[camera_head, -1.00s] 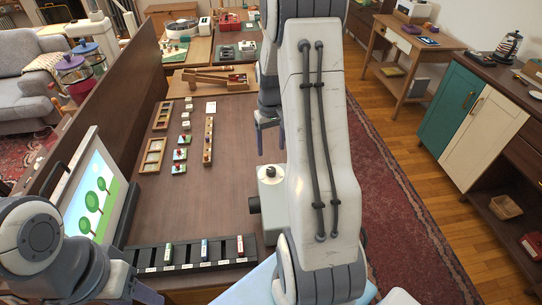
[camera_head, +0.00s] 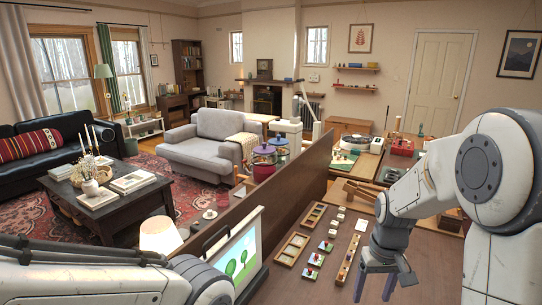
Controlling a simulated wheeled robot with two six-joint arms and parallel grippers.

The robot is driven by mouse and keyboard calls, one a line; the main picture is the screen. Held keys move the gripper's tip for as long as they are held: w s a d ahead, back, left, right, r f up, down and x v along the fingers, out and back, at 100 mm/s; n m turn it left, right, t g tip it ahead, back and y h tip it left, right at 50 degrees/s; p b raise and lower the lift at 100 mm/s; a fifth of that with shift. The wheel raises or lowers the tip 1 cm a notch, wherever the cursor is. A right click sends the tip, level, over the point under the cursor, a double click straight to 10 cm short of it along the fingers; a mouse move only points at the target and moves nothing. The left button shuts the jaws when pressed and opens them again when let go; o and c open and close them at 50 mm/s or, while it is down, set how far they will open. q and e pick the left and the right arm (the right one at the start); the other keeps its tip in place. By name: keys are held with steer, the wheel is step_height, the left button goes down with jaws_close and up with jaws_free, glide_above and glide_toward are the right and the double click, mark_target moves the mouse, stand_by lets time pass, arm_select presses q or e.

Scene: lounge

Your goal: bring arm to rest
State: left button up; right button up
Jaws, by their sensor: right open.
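My right arm (camera_head: 500,170) comes in at the right edge and bends down. Its gripper (camera_head: 374,287) hangs over the brown table (camera_head: 432,262), its two fingers apart and nothing between them. The fingers point down, to the right of a narrow wooden strip with small pegs (camera_head: 347,262). I cannot tell how high they are above the table. My left arm (camera_head: 90,278) lies across the bottom left corner; its gripper is not in view.
A tall wooden panel (camera_head: 290,190) edges the table's left side, with a picture screen (camera_head: 236,262) before it. Small trays (camera_head: 293,249) and blocks lie left of the right gripper. A record player (camera_head: 363,143) stands on a table behind. An armchair (camera_head: 222,140) is beyond.

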steer(key=s+a+r+n, duration=0.3)
steer(key=s+a, duration=0.3)
steer(key=a, duration=0.6)
steer(key=s+a+n, duration=0.2)
steer(key=s+a, duration=0.1)
steer(key=s, duration=0.4)
steer(key=s+a+r+n, duration=0.1)
steer(key=s+a, duration=0.3)
steer(key=s, duration=0.4)
steer(key=shift+a+r+n+y, duration=0.3)
steer(key=shift+n+y, duration=0.1)
steer(key=shift+n, duration=0.4)
steer(key=shift+w, duration=0.1)
